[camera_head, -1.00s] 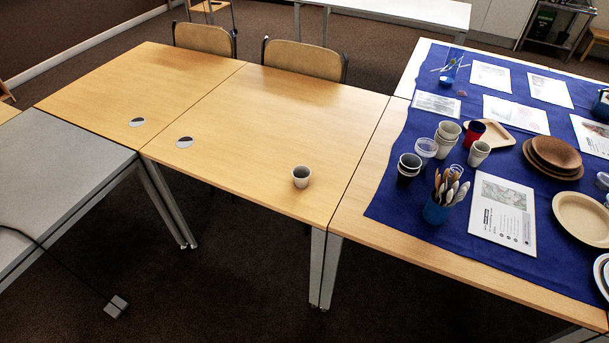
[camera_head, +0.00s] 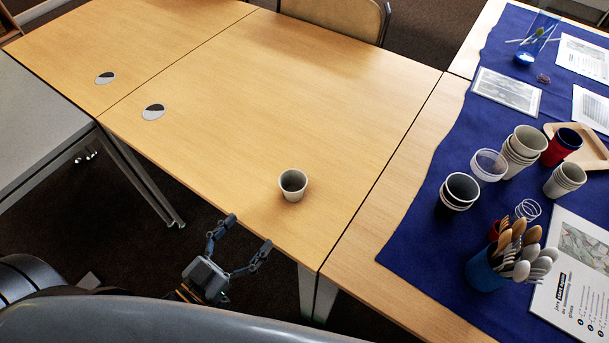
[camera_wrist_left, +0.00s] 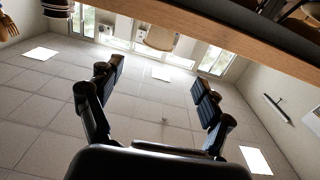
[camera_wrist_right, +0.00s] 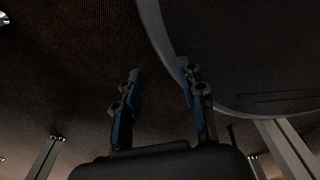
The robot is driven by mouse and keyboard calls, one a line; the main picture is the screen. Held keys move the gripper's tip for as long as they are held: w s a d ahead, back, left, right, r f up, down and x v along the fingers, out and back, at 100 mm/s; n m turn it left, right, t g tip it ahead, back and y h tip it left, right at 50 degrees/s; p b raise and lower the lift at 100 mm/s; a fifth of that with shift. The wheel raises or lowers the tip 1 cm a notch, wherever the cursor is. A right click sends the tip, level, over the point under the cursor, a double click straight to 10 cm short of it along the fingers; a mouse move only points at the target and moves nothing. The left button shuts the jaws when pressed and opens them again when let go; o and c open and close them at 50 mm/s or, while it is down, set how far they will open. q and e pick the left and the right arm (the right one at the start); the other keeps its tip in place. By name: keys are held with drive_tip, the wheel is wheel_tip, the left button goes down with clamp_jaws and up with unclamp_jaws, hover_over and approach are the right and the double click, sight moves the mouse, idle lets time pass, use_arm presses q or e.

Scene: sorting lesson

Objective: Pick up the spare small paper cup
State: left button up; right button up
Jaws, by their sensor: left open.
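The small paper cup (camera_head: 292,187), pale grey, stands upright and alone on the wooden table (camera_head: 250,110), close to its front edge. My left gripper (camera_head: 249,232) is open and empty at that edge, below and left of the cup in the head view, with a gap between them. The left wrist view shows its two fingers (camera_wrist_left: 156,78) spread with nothing between; I cannot make out the cup there for sure. My right gripper (camera_wrist_right: 158,68) shows only in its own wrist view, fingers apart and empty, over dark floor.
On the right, a blue cloth (camera_head: 425,235) holds stacked cups (camera_head: 525,148), dark-mouthed cups (camera_head: 461,190), a clear tub (camera_head: 489,165), a blue holder of cutlery (camera_head: 487,272) and printed sheets. The table around the lone cup is clear. A chair (camera_head: 335,12) stands behind it.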

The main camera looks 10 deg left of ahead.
use_arm(q)
approach(285, 193)
drive_tip(key=shift+w+d+r, duration=0.4)
drive_tip(key=shift+w+r, duration=0.3)
drive_tip(key=shift+w, duration=0.1)
drive_tip(key=shift+x, duration=1.25)
drive_tip(key=shift+w+d+f, duration=0.15)
drive_tip(key=shift+w, duration=0.35)
drive_tip(key=x, duration=0.5)
drive_tip(key=shift+s+f+p, duration=0.1)
drive_tip(key=shift+f+p, duration=0.15)
drive_tip(key=shift+p, duration=0.15)
drive_tip(key=shift+c, duration=1)
drive_tip(key=c, duration=0.6)
use_arm(e)
drive_tip(key=shift+s+a+r, duration=0.1)
drive_tip(key=shift+s+r, duration=0.1)
drive_tip(key=shift+s, duration=0.3)
drive_tip(key=shift+s+r, duration=0.15)
drive_tip(key=shift+s, duration=0.35)
